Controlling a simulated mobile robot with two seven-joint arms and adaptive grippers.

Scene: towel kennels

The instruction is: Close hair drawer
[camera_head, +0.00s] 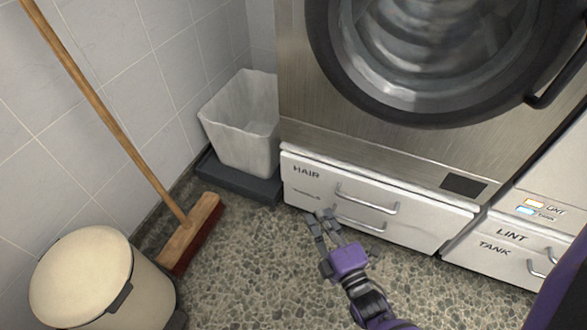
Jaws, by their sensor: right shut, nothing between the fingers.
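The hair drawer (300,190) is the wide white front marked "HAIR" under the large steel machine. Its front stands slightly proud of the machine, with a thin strip of its top edge showing; how far it is out is hard to tell. A metal bar handle (367,199) crosses its front, with a second bar shape below it. My right gripper (324,222) is shut and empty, low in front of the drawer's left half near its bottom edge. Whether its fingertips touch the front cannot be told. My left gripper is not in view.
A drawer marked "LINT TANK" (508,262) is on the right. A grey bin (243,130) stands on a dark base left of the hair drawer. A broom (190,236) leans on the tiled wall, behind a cream lidded bin (82,275). The speckled floor ahead is clear.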

